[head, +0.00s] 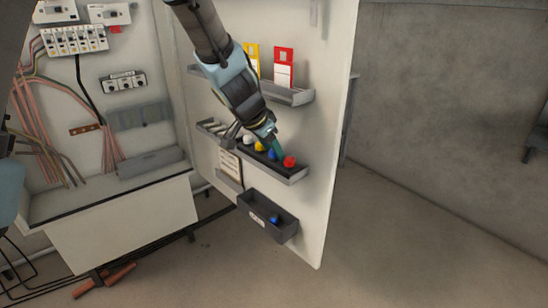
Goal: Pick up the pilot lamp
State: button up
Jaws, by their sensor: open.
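Small domed lamps stand in a row on the dark middle shelf (297,178) of the open cabinet door: a white one (248,140), a yellow one (260,146), a blue one (272,154) and a red one (289,161). I cannot tell which is the pilot lamp meant. My gripper (277,149) reaches down from above, open, with its fingertips at the row near the blue and red lamps. Whether it touches either is unclear. Its fingers partly cover the shelf behind. Another blue lamp (274,219) lies in the lower dark bin (284,233).
An upper shelf (297,97) holds a yellow card (252,58) and a red-and-white card (284,68). A clipboard-like sheet (230,164) hangs left of the bin. The wired cabinet (120,150) stands left. Floor right of the door (325,200) is clear.

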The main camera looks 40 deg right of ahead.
jog(key=shift+c, duration=0.2)
grip_shut()
dwell(0.4)
